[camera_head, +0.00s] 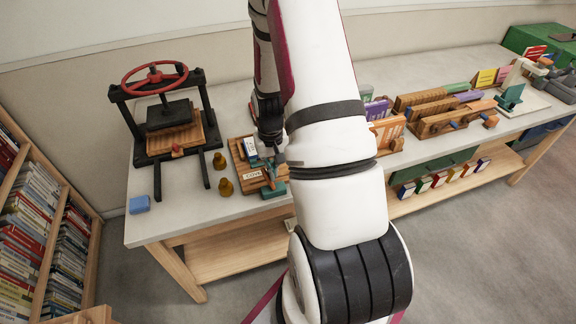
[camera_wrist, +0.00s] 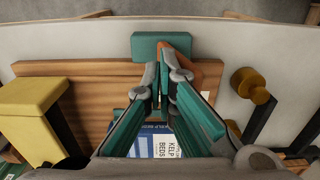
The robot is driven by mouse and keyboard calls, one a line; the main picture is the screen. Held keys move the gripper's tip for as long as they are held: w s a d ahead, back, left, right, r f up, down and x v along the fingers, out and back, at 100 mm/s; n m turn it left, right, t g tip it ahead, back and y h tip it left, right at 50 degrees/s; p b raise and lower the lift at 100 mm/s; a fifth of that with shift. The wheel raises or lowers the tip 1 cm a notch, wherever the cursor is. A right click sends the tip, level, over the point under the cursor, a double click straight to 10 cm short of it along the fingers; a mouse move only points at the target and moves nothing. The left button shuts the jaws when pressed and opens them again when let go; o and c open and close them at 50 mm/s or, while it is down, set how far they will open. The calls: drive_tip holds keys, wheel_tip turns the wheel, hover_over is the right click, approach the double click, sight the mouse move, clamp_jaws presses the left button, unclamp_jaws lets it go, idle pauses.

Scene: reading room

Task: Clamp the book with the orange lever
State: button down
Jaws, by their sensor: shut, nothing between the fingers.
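The orange lever (camera_wrist: 184,50) shows in the wrist view beside a teal block (camera_wrist: 148,46) at the edge of a wooden clamp board (camera_wrist: 60,70). The book (camera_wrist: 160,147), blue with a white label reading KELP BEDS, lies below, partly hidden by my fingers. My gripper (camera_wrist: 160,100) is shut and empty, its teal fingertips between the book and the lever, close to the lever's near end. I cannot tell if they touch it. In the head view the wooden clamp board (camera_head: 240,152) stands on the bench; my gripper (camera_head: 273,158) is over it and the arm hides part.
A black press with a red wheel (camera_head: 154,76) stands to the left. Two brass weights (camera_head: 220,161) stand beside the clamp board. A blue block (camera_head: 139,204) lies at the front left. Wooden racks (camera_head: 440,117) fill the right; the front-left bench top is mostly clear.

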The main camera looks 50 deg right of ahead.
drive_tip(key=shift+w+a, duration=0.2)
drive_tip(key=shift+a, duration=0.1)
drive_tip(key=shift+d, duration=0.1)
drive_tip(key=shift+s+d, duration=0.4)
drive_tip(key=shift+d, duration=0.15)
wheel_tip(320, 180, up, 10)
drive_tip(key=p, duration=0.4)
idle(0.5)
idle(0.4)
